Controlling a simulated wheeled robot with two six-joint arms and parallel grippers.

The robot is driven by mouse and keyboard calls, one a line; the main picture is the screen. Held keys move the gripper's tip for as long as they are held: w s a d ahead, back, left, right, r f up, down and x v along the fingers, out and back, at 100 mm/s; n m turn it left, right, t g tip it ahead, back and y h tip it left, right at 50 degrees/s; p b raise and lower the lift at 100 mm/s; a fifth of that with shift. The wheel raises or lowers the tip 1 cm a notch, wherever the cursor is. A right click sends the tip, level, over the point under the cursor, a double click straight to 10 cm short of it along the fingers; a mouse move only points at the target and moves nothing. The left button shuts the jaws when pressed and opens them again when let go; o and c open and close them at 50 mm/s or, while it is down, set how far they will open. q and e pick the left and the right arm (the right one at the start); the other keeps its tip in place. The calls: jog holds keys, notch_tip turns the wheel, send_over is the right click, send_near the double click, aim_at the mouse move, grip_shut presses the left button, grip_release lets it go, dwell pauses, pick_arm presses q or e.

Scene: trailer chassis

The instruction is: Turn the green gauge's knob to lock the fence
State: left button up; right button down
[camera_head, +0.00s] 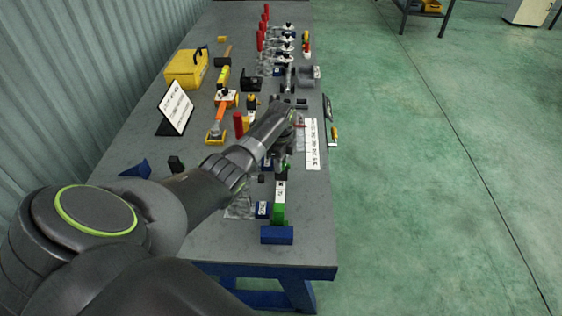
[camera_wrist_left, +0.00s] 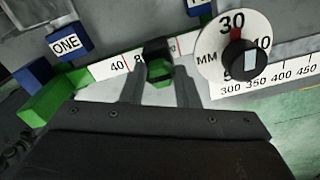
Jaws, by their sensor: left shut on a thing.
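The green gauge is a green block with a white scale strip; its green end (camera_head: 279,213) is near the front of the table, and it also shows at left in the left wrist view (camera_wrist_left: 55,97). Its black knob (camera_wrist_left: 158,50) sits above a green part (camera_wrist_left: 160,71) on the strip. My left gripper (camera_wrist_left: 160,88) is shut with its two fingers on either side of this green and black piece. In the head view my left gripper (camera_head: 283,140) hangs over the gauge's far end and hides the knob. I cannot tell which part is the fence. My right gripper is not in view.
A white dial with a black knob (camera_wrist_left: 243,58) stands close right of my fingers, over a long scale (camera_head: 312,145). A blue block (camera_head: 277,235) lies at the table's front. A yellow box (camera_head: 187,69) and sign (camera_head: 175,108) stand left. Aisle right is clear.

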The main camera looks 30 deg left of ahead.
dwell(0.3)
pick_arm(q)
jog(key=o, duration=1)
jog(key=shift+d, duration=0.1)
jog(key=shift+r, duration=0.15)
notch_tip(320, 180, up, 17)
jog(key=shift+r, duration=0.1)
